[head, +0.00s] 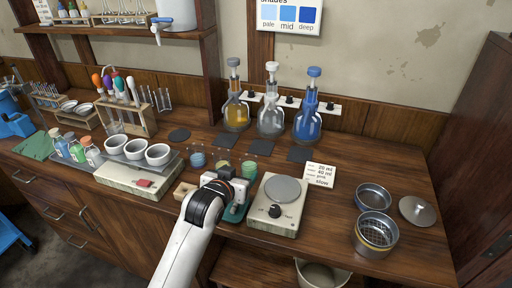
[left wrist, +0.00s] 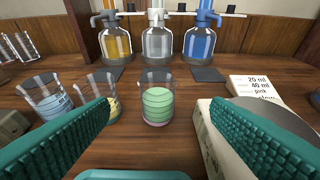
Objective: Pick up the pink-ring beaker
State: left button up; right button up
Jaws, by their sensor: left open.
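Three small clear glass beakers stand on the wooden bench: one with blue (head: 197,159), one with yellow (head: 222,166) and one with green (head: 249,169) contents. In the left wrist view the green beaker (left wrist: 157,104) stands upright, centred ahead between my fingers; the yellow (left wrist: 100,98) and blue (left wrist: 46,97) ones are to its left. My right gripper is out of view.
A balance (head: 276,206) stands close to the right of my left gripper, with a written card (head: 320,176) behind it. Flasks of amber (head: 236,114), clear (head: 271,118) and blue (head: 308,122) liquid stand behind. White bowls (head: 158,154) are at the left, sieves (head: 376,232) at the right.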

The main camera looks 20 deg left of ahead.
pick_arm(q)
jog(key=w, duration=0.1)
send_near(252, 158)
jog(key=shift+x, duration=1.2)
jog(key=shift+w+f, duration=0.3)
jog(key=shift+w, duration=0.15)
jog(key=x, duration=0.4)
jog(key=shift+f+p, duration=0.1)
jog(key=shift+p, duration=0.3)
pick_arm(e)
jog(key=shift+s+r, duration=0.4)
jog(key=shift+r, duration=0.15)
pick_arm(q)
jog(key=shift+s, duration=0.1)
jog(key=shift+c, duration=0.2)
jog(key=c, duration=1.1)
